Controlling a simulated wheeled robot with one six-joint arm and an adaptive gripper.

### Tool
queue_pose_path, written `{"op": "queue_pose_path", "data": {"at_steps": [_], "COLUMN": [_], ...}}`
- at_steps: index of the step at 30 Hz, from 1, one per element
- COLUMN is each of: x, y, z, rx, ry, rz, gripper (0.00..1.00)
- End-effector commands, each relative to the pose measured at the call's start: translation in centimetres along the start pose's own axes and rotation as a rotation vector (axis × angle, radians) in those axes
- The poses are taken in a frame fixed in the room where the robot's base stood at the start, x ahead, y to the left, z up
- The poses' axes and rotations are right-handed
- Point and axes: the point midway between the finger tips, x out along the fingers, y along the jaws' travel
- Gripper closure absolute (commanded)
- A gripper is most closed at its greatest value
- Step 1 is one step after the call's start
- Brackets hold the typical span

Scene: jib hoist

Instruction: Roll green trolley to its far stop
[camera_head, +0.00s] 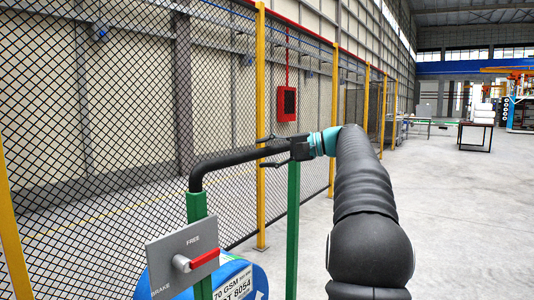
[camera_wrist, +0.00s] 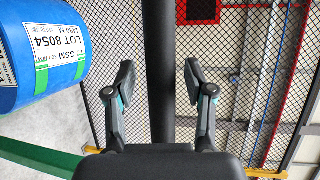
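The green trolley shows two green posts (camera_head: 293,225) joined by a black handle bar (camera_head: 230,158). It carries a blue roll (camera_head: 252,268) with a white label reading "LOT 8054". A grey brake plate (camera_head: 170,247) marked FREE and BRAKE is on the near post. Its red-gripped lever (camera_head: 205,258) points right. My gripper (camera_head: 266,152) is at the far part of the bar. In the wrist view, the open fingers (camera_wrist: 160,80) stand on either side of the bar (camera_wrist: 160,120), with visible gaps. The trolley's wheels and far stop are not in view.
A mesh fence (camera_head: 110,130) with yellow posts (camera_head: 261,120) runs along the left, behind the trolley. A red box (camera_head: 286,104) hangs on it. The concrete floor (camera_head: 460,210) to the right is clear; a table (camera_head: 476,126) stands far back.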

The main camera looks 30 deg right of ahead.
Motion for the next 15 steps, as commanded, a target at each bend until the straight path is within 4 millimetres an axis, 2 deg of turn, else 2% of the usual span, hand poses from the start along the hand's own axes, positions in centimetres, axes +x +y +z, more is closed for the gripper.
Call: {"op": "queue_pose_path", "data": {"at_steps": [8, 11, 15], "x": [-0.5, -1.7, -4.5], "y": [-0.1, 0.0, 0.0], "z": [0.0, -0.1, -0.1], "rx": [0.0, 0.0, -0.001], "ry": [0.001, 0.003, 0.005], "rz": [-0.001, -0.001, -0.001], "gripper": [0.46, 0.46, 0.46]}}
